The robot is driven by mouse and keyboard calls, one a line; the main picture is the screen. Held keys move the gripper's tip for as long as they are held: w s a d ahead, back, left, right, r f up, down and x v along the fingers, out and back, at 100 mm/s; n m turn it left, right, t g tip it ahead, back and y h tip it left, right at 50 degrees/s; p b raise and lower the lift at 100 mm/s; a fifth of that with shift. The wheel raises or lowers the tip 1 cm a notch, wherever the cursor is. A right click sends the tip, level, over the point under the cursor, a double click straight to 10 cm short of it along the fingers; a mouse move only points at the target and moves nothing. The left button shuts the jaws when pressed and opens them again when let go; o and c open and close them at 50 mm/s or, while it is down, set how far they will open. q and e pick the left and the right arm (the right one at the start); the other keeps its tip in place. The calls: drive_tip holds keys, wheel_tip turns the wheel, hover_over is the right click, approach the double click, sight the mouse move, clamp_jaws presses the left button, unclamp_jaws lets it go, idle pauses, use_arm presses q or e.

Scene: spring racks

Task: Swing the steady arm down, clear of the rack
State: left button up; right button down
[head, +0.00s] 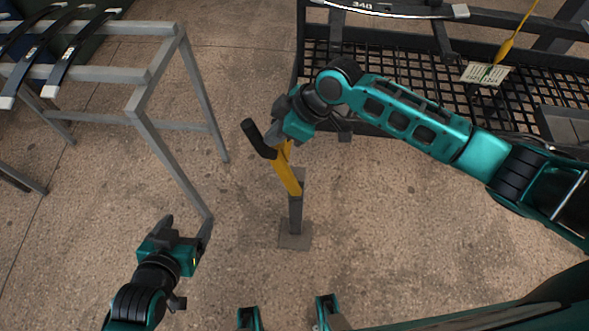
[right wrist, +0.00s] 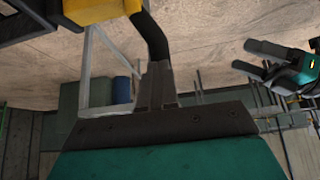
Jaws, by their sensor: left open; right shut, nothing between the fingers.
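The steady arm (head: 287,172) is a yellow bar with a bent black handle (head: 258,139). It stands tilted on a short grey post (head: 296,212) with a square floor plate. My right gripper (head: 279,141) is at the upper part of the bar, beside the black handle. In the right wrist view its fingers (right wrist: 155,85) are shut and empty, with the black handle (right wrist: 151,35) and yellow bar (right wrist: 98,10) just beyond. Whether they touch the handle is unclear. My left gripper (head: 188,226) is open and empty, low and left of the post.
A black mesh rack (head: 400,75) stands behind the post, with a tag (head: 486,74) and a yellow hanging tool (head: 507,48) at right. A grey frame (head: 150,99) with dark leaf springs (head: 78,50) stands at left. The floor between is clear.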

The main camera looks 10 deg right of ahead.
sight(257, 129)
drive_tip(key=shift+w+a+b, duration=0.1)
drive_tip(key=shift+w+a, duration=0.1)
drive_tip(key=shift+a, duration=0.5)
drive_tip(key=shift+w+a+b, duration=0.1)
drive_tip(key=shift+w+a, duration=0.1)
drive_tip(key=shift+a, duration=0.55)
drive_tip(key=shift+w+a+b, duration=0.1)
drive_tip(key=shift+w+a, duration=0.1)
drive_tip(key=shift+a, duration=0.5)
drive_tip(key=shift+w+a+b, duration=1.85)
drive_tip(key=shift+a+b, duration=0.9)
drive_tip(key=shift+a, duration=3.65)
use_arm(q)
drive_tip(key=d+r+p, duration=0.1)
drive_tip(key=p, duration=0.1)
drive_tip(key=w+d+r+p, duration=0.1)
drive_tip(key=p, duration=0.2)
drive_tip(key=shift+d+r+h, duration=0.15)
drive_tip(key=shift+r+h, duration=0.15)
drive_tip(key=shift+h, duration=0.1)
use_arm(e)
drive_tip(key=s+d, duration=0.1)
drive_tip(key=d, duration=0.5)
drive_tip(key=shift+s, duration=0.35)
